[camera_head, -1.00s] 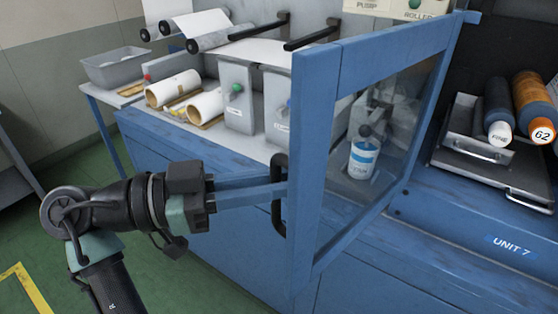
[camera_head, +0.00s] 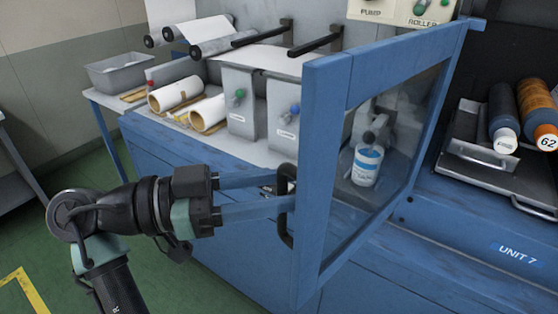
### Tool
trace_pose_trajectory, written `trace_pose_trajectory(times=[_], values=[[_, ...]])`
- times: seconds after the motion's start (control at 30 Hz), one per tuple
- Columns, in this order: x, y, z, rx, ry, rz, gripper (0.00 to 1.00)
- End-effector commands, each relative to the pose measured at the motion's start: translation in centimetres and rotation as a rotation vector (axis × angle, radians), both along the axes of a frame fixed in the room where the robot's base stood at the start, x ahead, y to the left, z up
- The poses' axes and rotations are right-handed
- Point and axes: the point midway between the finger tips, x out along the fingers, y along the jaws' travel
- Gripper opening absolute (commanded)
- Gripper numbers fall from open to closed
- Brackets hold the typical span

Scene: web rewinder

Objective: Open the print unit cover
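The print unit cover (camera_head: 322,160) is a blue-framed clear panel. It stands swung out from the blue machine, its free edge towards me and its far edge at the upper right. A black handle (camera_head: 286,228) is on the outer face near the free edge. My gripper (camera_head: 284,192) comes in from the left, with its two long blue fingers spread apart. The fingertips are at the upper part of the handle, and part of it shows between them. Whether they touch it I cannot tell.
Behind the cover are a white bottle (camera_head: 366,166), core rolls (camera_head: 175,94) and a grey bin (camera_head: 127,72) on the bench. Ink rollers (camera_head: 503,115) rest in the opened bay at right, above the UNIT 7 label (camera_head: 517,252).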

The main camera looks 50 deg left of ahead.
Motion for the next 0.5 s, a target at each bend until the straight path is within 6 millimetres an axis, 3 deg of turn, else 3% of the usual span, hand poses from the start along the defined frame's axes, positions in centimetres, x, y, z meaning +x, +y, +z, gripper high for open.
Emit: trace_pose_trajectory(times=[0.27,0.5], values=[[-0.3,0.2,-0.1,0.0,0.001,0.002,0.47],[-3.5,2.5,-0.1,-0.001,0.0,0.007,0.47]])
